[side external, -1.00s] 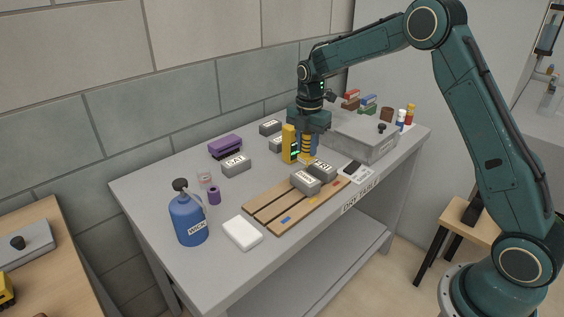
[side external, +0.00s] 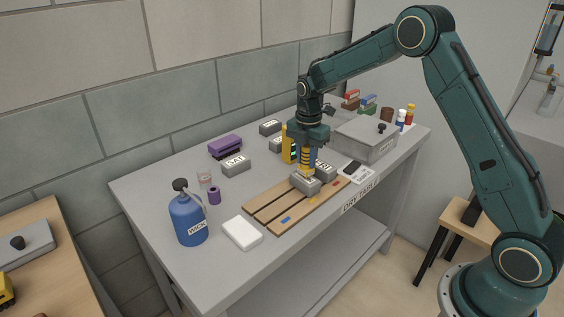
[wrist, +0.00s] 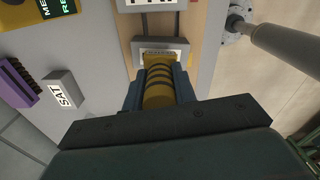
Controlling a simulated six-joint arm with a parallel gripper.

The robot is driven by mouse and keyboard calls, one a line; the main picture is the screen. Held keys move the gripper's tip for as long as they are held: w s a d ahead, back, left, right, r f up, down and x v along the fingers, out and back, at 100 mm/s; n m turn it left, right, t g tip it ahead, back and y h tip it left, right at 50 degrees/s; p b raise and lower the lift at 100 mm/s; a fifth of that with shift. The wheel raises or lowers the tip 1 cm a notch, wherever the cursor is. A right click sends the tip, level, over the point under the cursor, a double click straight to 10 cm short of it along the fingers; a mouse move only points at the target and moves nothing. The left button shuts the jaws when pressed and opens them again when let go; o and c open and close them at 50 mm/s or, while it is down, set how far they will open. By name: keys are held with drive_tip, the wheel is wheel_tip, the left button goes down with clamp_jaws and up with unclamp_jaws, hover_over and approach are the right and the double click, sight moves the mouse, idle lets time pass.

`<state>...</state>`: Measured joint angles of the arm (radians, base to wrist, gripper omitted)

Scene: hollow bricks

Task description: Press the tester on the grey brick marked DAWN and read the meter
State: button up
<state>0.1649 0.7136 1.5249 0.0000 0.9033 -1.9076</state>
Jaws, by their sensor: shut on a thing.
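My gripper (side external: 306,148) is shut on the yellow tester with dark bands (wrist: 159,85). The tester points down at the nearer grey brick (side external: 305,184) on the wooden slats. Its tip looks at or just above that brick's top; I cannot tell whether it touches. In the wrist view the tester partly covers this brick's label (wrist: 160,54), so I cannot read DAWN. A second grey brick (side external: 326,169) lies just behind it on the slats. The yellow meter (side external: 288,144) stands behind, partly hidden by my gripper. Its green text is cut off in the wrist view (wrist: 55,8).
Other grey bricks (side external: 236,166) lie behind, one marked SAT in the wrist view (wrist: 62,92). A purple brush (side external: 225,145), blue WICK jug (side external: 188,220), white block (side external: 242,233) and grey lidded box (side external: 366,137) stand around.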

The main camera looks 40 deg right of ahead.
sight(307, 146)
drive_tip(key=shift+f, duration=0.5)
idle(2.4)
drive_tip(key=shift+r, duration=3.6)
drive_tip(key=shift+a+m, duration=0.1)
drive_tip(key=shift+m, duration=0.2)
drive_tip(key=s+a+r+m, duration=0.1)
drive_tip(key=a+m, duration=0.3)
drive_tip(key=m, duration=0.7)
drive_tip(key=s+a+r+m, duration=0.2)
drive_tip(key=s+a+m, duration=0.2)
drive_tip(key=m, duration=0.7)
drive_tip(key=shift+a+m, duration=0.2)
drive_tip(key=shift+m, duration=0.2)
